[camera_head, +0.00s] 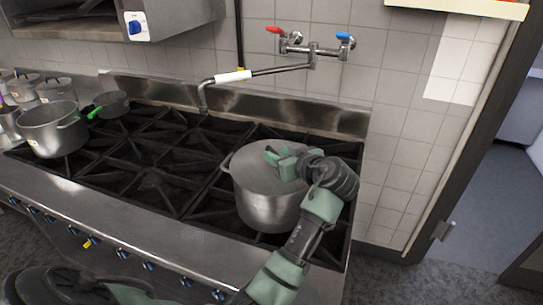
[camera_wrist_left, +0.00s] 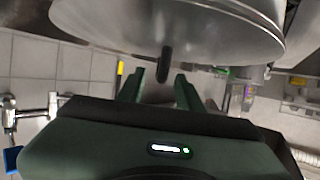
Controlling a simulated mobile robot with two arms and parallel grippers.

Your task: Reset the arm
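A large steel pot (camera_head: 268,205) with a lid (camera_head: 250,165) stands on the right front burner of the stove. My left gripper (camera_head: 277,157) is over the lid, its green fingers pointing left. In the left wrist view the two fingers (camera_wrist_left: 160,88) are apart with a visible gap, and nothing is clamped between them. I cannot tell whether the fingers touch the pot. My right gripper is not in view.
The black stove grates (camera_head: 150,185) are free in the middle. A steel pot (camera_head: 53,128) and a small pan (camera_head: 112,104) stand at the left. A swing-arm tap (camera_head: 312,50) hangs on the tiled wall behind. A doorway opens at the right.

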